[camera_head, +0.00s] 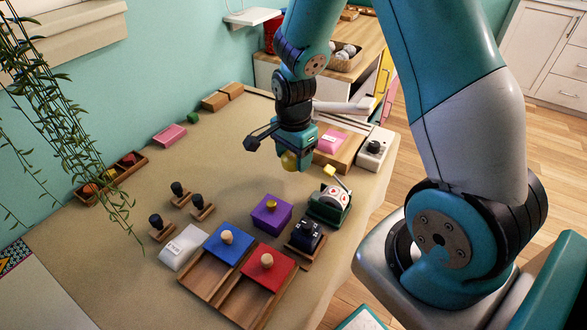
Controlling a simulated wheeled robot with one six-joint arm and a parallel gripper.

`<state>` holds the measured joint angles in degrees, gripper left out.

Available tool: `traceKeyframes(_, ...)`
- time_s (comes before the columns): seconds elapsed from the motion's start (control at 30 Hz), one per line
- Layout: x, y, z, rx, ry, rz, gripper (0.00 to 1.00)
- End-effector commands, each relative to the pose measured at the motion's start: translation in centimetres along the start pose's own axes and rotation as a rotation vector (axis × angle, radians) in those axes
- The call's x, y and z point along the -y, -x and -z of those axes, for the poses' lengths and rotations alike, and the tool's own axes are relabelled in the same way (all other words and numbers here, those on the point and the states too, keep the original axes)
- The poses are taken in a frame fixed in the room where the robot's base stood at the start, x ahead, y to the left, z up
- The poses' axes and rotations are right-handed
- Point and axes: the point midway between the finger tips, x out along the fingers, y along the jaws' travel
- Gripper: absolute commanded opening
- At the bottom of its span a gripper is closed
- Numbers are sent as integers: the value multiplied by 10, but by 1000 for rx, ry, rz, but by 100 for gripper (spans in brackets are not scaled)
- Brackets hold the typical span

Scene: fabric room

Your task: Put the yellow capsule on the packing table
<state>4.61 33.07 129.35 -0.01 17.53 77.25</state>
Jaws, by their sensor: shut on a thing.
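My gripper (290,155) hangs over the back right part of a large table covered in tan cloth (225,150). It is shut on a rounded yellow object, the yellow capsule (289,162), which shows just below the fingers. The capsule appears to be above the cloth; its exact height is hard to tell. Part of it is hidden by the gripper. A wooden-topped cabinet table (366,45) stands behind. I cannot tell which of the two is the packing table.
Near the gripper are a green device with a yellow knob (328,203), a purple box (271,214) and a pink block on a wooden board (331,141). Blue (229,243) and red (266,268) lidded boxes stand in front. Clear cloth lies left of the gripper. Plant strands hang at left.

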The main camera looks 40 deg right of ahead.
Motion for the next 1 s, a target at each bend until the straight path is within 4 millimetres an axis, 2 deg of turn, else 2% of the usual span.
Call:
traceKeyframes(0.3,-1,-38,0,1,0,-3,33)
traceKeyframes(0.67,0,-42,0,0,0,0,33)
traceKeyframes(0.7,0,-42,0,0,0,0,63)
traceKeyframes(0.8,0,-41,0,0,0,0,82)
traceKeyframes(1.0,0,-41,0,0,0,0,82)
